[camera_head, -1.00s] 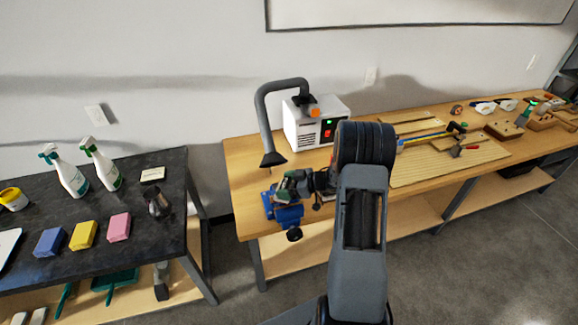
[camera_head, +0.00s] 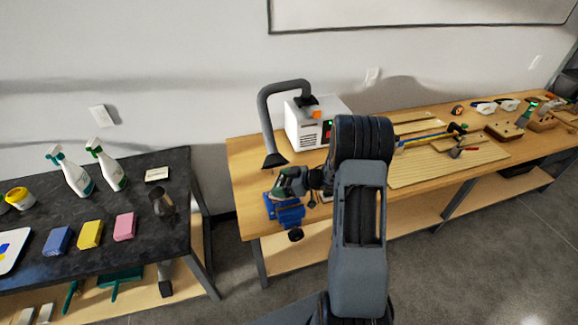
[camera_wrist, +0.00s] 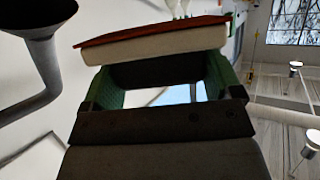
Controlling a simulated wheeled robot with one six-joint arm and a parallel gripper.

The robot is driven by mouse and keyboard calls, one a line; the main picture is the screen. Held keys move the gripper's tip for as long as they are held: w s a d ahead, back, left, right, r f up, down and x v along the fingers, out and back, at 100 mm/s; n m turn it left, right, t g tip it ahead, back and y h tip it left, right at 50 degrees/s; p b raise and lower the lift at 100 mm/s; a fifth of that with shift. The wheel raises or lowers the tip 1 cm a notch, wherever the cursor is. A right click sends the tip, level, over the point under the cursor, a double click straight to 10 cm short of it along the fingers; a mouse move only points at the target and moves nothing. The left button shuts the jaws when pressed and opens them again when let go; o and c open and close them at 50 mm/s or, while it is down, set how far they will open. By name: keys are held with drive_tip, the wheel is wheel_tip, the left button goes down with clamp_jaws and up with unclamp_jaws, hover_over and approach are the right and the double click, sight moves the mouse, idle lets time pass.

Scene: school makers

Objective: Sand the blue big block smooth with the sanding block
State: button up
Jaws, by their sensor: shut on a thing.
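My gripper (camera_head: 284,183) is at the left end of the wooden bench, just above a blue vise-like fixture (camera_head: 288,215). In the wrist view its green fingers (camera_wrist: 165,80) are shut on the sanding block (camera_wrist: 155,45), a pale block with a reddish-brown face. The sanding block is hard to make out in the head view. I cannot tell the blue big block apart from the blue fixture under my gripper, nor whether the sanding block touches anything there. My arm hides part of the bench.
An extractor (camera_head: 306,128) with a grey hose and nozzle (camera_head: 274,160) stands close behind my gripper. A slatted board (camera_head: 440,168) and tools lie further right. A dark table (camera_head: 150,220) at left holds spray bottles (camera_head: 72,176) and blue, yellow and pink sponges (camera_head: 90,234).

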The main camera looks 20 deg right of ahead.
drive_tip(key=shift+w+r, duration=0.1)
drive_tip(key=shift+r, duration=2.45)
